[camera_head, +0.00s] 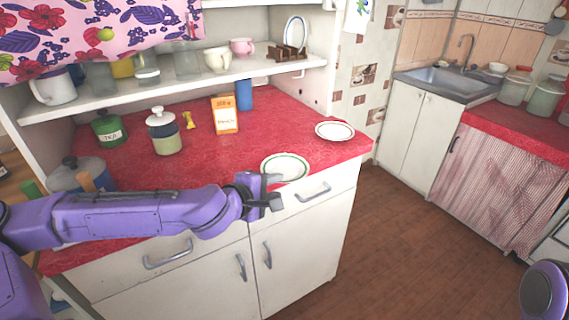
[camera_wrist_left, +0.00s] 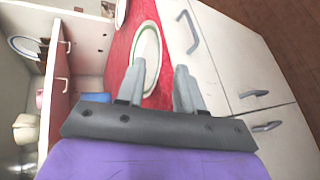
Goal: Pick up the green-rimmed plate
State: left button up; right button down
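The green-rimmed plate (camera_head: 285,165) is white and lies flat at the front edge of the red counter. My left gripper (camera_head: 276,191) is at the plate's near side, by the counter's front edge, and partly covers its near left rim. In the left wrist view my left gripper (camera_wrist_left: 160,72) is open, with nothing held. There the plate (camera_wrist_left: 148,44) lies beyond the fingers; one finger overlaps it and the other is past its right edge, over the cabinet front. I cannot tell whether a finger touches it. My right gripper is not in view.
A second white plate with a dark rim (camera_head: 335,131) lies farther right on the counter (camera_head: 225,150). An orange box (camera_head: 225,115), a lidded jar (camera_head: 164,138) and a green canister (camera_head: 108,129) stand behind. A shelf (camera_head: 190,84) with cups overhangs the counter.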

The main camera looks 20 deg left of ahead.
pick_arm(q)
jog(key=x, duration=0.3)
jog(key=shift+w+f, duration=0.15)
jog(key=shift+w, duration=0.05)
grip_shut()
notch_tip(320, 180, up, 9)
send_over(284, 183)
jog(key=s+d, duration=0.3)
jog(key=d, duration=0.1)
jog(key=s+d+r, duration=0.4)
jog(key=d, duration=0.4)
jog(key=shift+d+b, duration=0.3)
jog(key=shift+b, duration=0.05)
